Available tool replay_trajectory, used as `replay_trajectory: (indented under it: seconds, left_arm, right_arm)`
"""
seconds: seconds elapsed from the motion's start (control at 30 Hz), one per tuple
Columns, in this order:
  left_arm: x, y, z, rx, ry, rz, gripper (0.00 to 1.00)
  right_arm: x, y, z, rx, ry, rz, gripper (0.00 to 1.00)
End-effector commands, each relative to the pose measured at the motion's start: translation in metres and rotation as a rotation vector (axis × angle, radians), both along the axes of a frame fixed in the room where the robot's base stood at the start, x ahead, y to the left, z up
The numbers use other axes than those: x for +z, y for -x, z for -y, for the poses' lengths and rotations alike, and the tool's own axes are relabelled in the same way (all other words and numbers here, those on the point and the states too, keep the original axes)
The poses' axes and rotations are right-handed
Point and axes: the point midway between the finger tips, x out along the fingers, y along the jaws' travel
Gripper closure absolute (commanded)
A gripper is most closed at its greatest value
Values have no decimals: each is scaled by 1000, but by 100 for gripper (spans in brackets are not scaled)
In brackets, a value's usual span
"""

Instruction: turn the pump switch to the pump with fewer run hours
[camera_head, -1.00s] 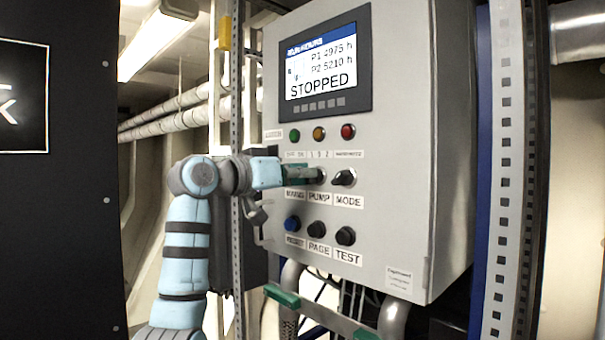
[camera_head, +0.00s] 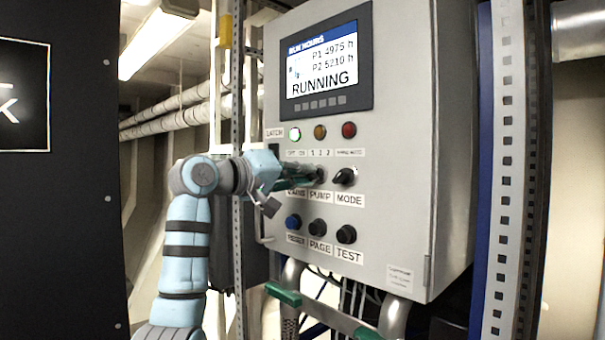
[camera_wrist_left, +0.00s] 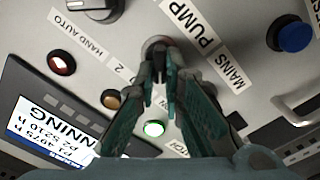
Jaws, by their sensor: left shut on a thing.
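The grey control panel's display (camera_head: 322,62) reads P1 4975 h and P2 5210 h, with RUNNING in large letters below. The pump switch (camera_wrist_left: 157,43) is above the PUMP label (camera_head: 320,197), in the row under the lamps. My left gripper (camera_head: 311,176) reaches in from the left and is shut on this switch. In the left wrist view its fingers (camera_wrist_left: 160,78) close around the knob, hiding most of it, so its pointer is hard to read. My right gripper is in neither view.
The green lamp (camera_head: 295,134) is lit; the amber lamp (camera_head: 319,132) and red lamp (camera_head: 348,130) look dark. The MODE switch (camera_head: 344,177) is close to the right. A blue button (camera_head: 293,222) and two black knobs sit below.

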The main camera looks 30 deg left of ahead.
Motion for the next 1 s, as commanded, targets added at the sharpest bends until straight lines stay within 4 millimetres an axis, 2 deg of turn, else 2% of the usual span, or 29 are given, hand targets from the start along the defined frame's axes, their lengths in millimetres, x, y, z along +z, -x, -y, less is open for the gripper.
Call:
replay_trajectory:
  seconds: [0.4, 0.43, 0.53, 0.87, 1.0]
  left_arm:
    - [3, 1, -1, 3, 11, 4, 100]
    - [3, 1, -1, 3, 11, 4, 86]
    - [2, 1, -1, 2, 11, 3, 71]
    - [1, 3, -2, 1, 8, 0, 71]
    - [1, 24, -10, 5, 5, 2, 71]
  right_arm:
    - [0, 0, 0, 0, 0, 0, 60]
    - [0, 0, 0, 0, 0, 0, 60]
    - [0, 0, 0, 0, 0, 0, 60]
    - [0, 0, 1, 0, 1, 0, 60]
    - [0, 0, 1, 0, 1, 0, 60]
